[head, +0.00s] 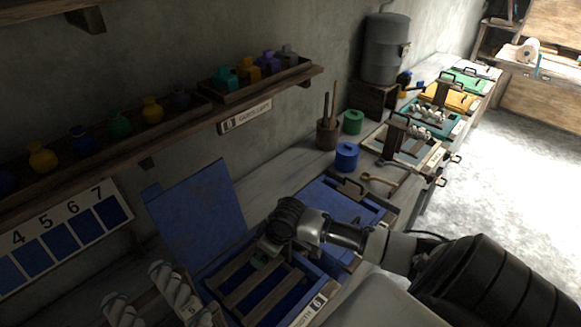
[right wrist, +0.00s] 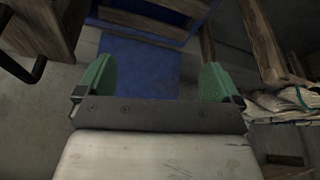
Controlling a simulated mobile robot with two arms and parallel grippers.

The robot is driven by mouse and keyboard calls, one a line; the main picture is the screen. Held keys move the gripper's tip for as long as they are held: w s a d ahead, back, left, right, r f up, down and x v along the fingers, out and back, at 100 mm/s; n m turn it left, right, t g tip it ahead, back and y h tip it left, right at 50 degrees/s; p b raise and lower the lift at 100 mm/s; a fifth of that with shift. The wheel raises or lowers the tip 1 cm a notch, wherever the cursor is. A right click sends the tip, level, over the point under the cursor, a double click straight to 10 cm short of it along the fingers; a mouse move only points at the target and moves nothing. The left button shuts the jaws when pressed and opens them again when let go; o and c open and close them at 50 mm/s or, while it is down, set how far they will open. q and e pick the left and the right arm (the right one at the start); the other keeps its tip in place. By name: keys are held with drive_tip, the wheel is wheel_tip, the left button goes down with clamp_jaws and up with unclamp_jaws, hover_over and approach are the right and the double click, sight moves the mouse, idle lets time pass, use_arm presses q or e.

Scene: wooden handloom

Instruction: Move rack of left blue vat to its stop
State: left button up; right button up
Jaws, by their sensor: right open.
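The left blue vat (head: 326,285) stands on the bench in the head view, with its blue lid (head: 196,212) raised. A wooden rack (head: 240,287) with bars lies across its opening over dark blue liquid. My right gripper (head: 264,259) is over the far part of the rack; my own wrist partly hides that area. In the right wrist view the right gripper (right wrist: 158,82) is open, its two green fingers wide apart with nothing between them. My left gripper is out of view.
White twisted skeins (head: 170,288) hang beside the vat at the lower left. A second blue vat with a shut lid (head: 338,207) is just beyond. Blue (head: 347,156) and green (head: 352,121) canisters stand behind it. A shelf of small bottles (head: 152,108) runs along the wall.

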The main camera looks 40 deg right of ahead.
drive_tip(key=w+d+r+m, duration=0.1)
drive_tip(key=w+d+r, duration=0.1)
drive_tip(key=d, duration=0.2)
drive_tip(key=w+d+r+m, duration=0.1)
drive_tip(key=w+d+r, duration=0.1)
drive_tip(key=d, duration=0.3)
drive_tip(key=w+d+r+t+h, duration=0.1)
drive_tip(key=w+d+r, duration=0.1)
drive_tip(key=d, duration=0.3)
drive_tip(key=shift+w+d+r+m, duration=0.1)
drive_tip(key=shift+w+r+m, duration=0.1)
drive_tip(key=shift+w, duration=0.2)
drive_tip(key=shift+w+d+r+m, duration=0.1)
drive_tip(key=shift+w+r+m, duration=0.1)
drive_tip(key=shift+w, duration=0.2)
drive_tip(key=shift+d+r, duration=0.1)
drive_tip(key=shift+d, duration=0.25)
drive_tip(key=shift+b, duration=0.35)
wheel_tip(320, 180, down, 8)
drive_tip(key=b, duration=0.9)
drive_tip(key=shift+w, duration=0.1)
drive_tip(key=shift+f, duration=0.25)
drive_tip(key=shift+f, duration=0.1)
drive_tip(key=shift+c, duration=0.3)
